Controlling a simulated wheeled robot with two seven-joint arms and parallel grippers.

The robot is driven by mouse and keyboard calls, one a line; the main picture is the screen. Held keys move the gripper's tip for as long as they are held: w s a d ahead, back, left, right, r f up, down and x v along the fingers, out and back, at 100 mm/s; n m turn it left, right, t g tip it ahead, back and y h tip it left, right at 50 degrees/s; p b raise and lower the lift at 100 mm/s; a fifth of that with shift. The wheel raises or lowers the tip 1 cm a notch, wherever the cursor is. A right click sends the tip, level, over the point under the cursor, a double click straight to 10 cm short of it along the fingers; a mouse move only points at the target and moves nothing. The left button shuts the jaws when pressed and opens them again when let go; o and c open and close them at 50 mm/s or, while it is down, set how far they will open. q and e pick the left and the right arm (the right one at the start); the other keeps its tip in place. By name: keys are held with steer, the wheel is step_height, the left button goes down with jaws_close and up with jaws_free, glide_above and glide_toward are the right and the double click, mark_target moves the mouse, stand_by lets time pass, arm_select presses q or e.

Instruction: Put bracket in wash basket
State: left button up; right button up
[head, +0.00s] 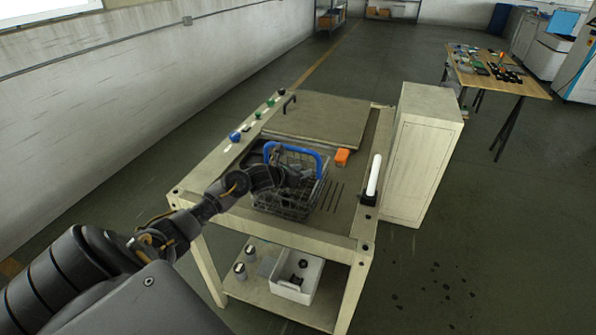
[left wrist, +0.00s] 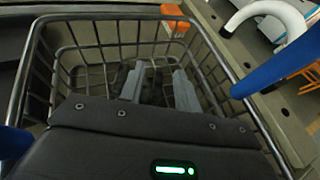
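The wash basket (head: 287,212) is a dark wire basket with a blue handle, standing on the bench top. In the left wrist view its wire rim (left wrist: 115,15) frames my gripper. My left gripper (left wrist: 158,88) reaches down into the basket, its two grey fingers apart. A dark piece (left wrist: 153,72), likely the bracket, shows between and beyond the fingers, partly hidden by them. Its exact shape and whether it touches the basket floor are unclear. My right gripper is not in view.
An orange block (head: 342,156) sits behind the basket. Buttons (head: 246,128) line the left edge. A white bin (head: 296,276) is on the lower shelf, and a cabinet (head: 422,150) stands right.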

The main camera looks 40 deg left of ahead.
arm_select(q)
steer(key=shift+r+p, duration=0.35)
steer(key=shift+p, duration=0.1)
steer(key=shift+r+p, duration=0.45)
steer(key=shift+p, duration=0.1)
steer(key=b+v, duration=0.1)
steer(key=v, duration=0.6)
steer(key=b+v, duration=0.1)
steer(key=v, duration=0.2)
steer(key=shift+s+f+b, duration=0.2)
steer(key=shift+s+b, duration=0.15)
steer(key=shift+s+r, duration=0.35)
steer(key=shift+s, duration=0.25)
steer(key=shift+w, duration=0.15)
